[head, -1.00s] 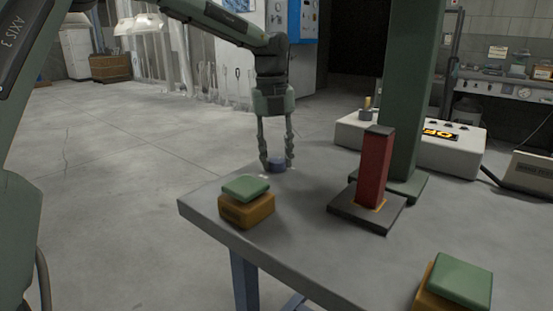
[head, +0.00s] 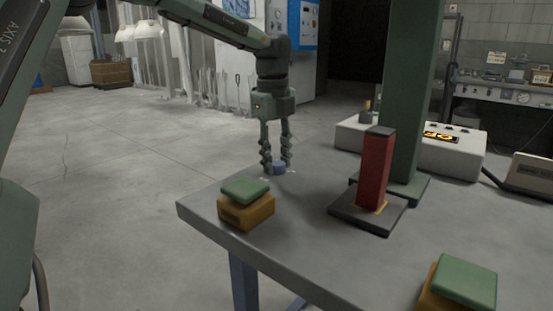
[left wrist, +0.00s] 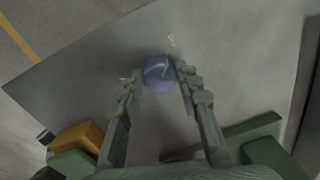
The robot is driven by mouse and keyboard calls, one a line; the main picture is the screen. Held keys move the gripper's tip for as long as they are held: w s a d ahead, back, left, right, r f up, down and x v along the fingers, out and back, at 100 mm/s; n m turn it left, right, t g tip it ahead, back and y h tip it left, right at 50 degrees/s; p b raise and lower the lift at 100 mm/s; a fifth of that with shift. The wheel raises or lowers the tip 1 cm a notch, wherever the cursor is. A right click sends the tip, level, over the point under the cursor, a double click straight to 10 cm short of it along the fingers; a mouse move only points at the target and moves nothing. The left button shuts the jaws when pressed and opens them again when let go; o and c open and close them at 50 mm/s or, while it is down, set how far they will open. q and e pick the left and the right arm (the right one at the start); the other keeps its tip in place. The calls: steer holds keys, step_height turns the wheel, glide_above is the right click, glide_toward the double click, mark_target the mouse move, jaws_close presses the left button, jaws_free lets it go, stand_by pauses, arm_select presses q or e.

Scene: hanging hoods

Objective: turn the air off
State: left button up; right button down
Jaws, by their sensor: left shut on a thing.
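A small round blue knob (head: 278,169) sits on the grey table near its far left corner. It also shows in the left wrist view (left wrist: 158,75), with a pale pointer line on its top. Small pale markings lie on the table beside it, too small to read. My left gripper (head: 277,163) points down over the knob. Its two fingers are shut on the knob from both sides, as the left wrist view (left wrist: 160,76) also shows. My right gripper is not in view.
A green-topped orange block (head: 247,204) stands near the table's left edge. A red post on a dark base (head: 375,175) and a green column (head: 408,100) stand right of the knob. Another green-topped block (head: 463,283) is at front right. A white control box (head: 455,153) is behind.

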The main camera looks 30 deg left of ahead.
mark_target(274, 164)
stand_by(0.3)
arm_select(q)
steer(key=o, duration=1.2)
steer(key=shift+c, duration=0.2)
step_height(274, 164, up, 12)
steer(key=shift+s+a, duration=0.15)
steer(key=shift+s, duration=0.2)
